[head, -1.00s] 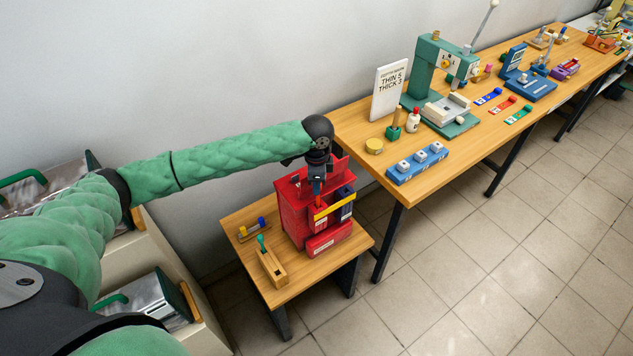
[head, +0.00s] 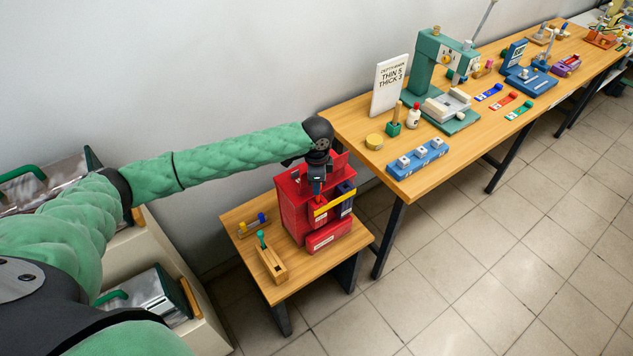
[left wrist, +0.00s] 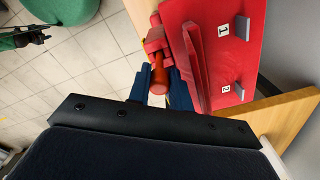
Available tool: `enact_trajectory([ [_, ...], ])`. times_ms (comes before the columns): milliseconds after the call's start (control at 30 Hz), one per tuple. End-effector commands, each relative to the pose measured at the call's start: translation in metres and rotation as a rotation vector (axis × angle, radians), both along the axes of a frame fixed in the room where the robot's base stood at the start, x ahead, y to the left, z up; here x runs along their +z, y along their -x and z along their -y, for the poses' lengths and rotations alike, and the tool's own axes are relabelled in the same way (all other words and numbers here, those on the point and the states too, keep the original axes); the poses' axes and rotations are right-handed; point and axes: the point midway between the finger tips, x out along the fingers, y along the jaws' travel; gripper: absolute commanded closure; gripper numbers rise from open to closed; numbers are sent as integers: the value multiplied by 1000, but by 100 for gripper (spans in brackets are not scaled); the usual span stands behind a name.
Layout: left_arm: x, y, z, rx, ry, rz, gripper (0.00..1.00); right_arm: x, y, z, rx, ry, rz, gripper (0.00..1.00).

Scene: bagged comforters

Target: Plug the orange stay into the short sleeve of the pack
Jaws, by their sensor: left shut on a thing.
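The red pack (head: 292,212) stands on the small wooden table, with a yellow strip across its front. My left gripper (head: 317,188) points down at the pack's top opening and is shut on the orange stay. In the left wrist view, the orange stay (left wrist: 159,76) lies between the blue fingers of the left gripper (left wrist: 157,88). The stay's far end meets a small red block (left wrist: 156,38) on the pack; I cannot tell whether it is inside. A red panel (left wrist: 232,55) has labels 1 and 2. My right gripper (left wrist: 22,38) shows small at the upper left.
The small table (head: 296,290) also holds a wooden block with a green-topped peg (head: 270,262) and a small rack with blue and yellow pieces (head: 253,226). A long workbench (head: 405,190) with a green press (head: 440,70) stands to the right. Tiled floor lies open in front.

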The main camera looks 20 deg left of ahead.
Motion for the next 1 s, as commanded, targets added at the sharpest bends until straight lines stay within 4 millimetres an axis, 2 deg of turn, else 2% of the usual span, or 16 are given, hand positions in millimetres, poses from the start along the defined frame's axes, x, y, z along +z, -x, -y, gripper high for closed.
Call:
enact_trajectory([
  [567, -12, 0, 0, 0, 0, -1, 100, -3, 0, -2, -1, -2, 0, 53],
  [600, -12, 0, 0, 0, 0, 0, 75, -2, 0, -2, -1, -2, 0, 53],
  [700, -12, 0, 0, 0, -1, -1, 56, -2, 0, -3, -1, -3, -1, 53],
  [1000, -13, 0, 0, 0, -1, -1, 54, -3, 0, -3, -1, -2, 0, 53],
])
